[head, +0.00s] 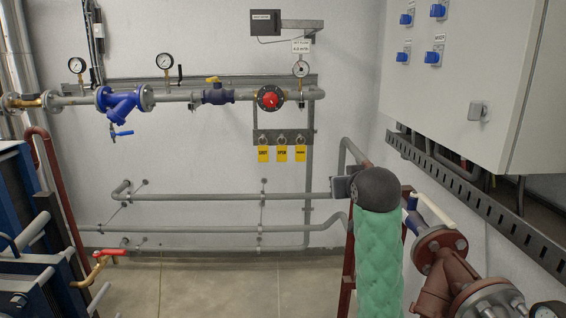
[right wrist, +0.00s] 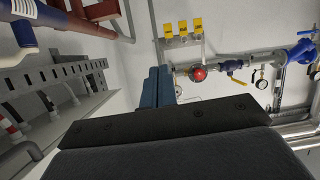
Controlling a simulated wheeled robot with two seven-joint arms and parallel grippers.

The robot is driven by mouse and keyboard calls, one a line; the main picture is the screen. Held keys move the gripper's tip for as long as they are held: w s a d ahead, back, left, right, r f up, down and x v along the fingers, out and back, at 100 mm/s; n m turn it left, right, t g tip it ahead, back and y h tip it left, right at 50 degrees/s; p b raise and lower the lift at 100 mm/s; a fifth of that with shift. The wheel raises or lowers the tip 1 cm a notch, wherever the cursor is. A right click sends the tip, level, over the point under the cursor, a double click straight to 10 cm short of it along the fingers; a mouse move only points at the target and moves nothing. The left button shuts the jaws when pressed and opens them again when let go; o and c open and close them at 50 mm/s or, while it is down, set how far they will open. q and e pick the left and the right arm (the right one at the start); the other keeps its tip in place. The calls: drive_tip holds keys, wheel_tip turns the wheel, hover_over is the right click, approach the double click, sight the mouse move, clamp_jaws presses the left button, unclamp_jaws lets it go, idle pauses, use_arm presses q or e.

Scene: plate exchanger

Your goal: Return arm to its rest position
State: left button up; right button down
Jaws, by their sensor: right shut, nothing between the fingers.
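My right arm, in a green quilted sleeve, rises at the lower right of the head view. Its dark wrist hides part of the gripper, whose visible end (head: 342,187) points left, in front of the wall and apart from the pipes. In the right wrist view the two blue-grey fingers (right wrist: 158,85) are together, shut and empty. My left gripper is in neither view.
The wall pipe carries a red round valve (head: 270,98), a blue strainer (head: 122,104) and gauges. A grey cabinet (head: 455,75) and a rust-red flanged pipe (head: 447,280) stand at right. Blue exchanger plates (head: 22,215) stand at left. Floor (head: 215,280) between is clear.

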drive_tip(key=s+a+f+n+g+y, duration=0.1)
drive_tip(key=s+f+g, duration=0.1)
drive_tip(key=s+f, duration=0.5)
drive_tip(key=s+a+f+g, duration=0.1)
drive_tip(key=s+f, duration=0.2)
drive_tip(key=f, duration=0.9)
drive_tip(key=s+f+g, duration=0.8)
drive_tip(key=s+f, duration=2.5)
drive_tip(key=s, duration=0.2)
drive_tip(key=shift+s+d+g, duration=0.15)
drive_tip(key=shift+s+g, duration=0.1)
drive_tip(key=shift+g, duration=0.15)
drive_tip(key=shift+w+d, duration=0.1)
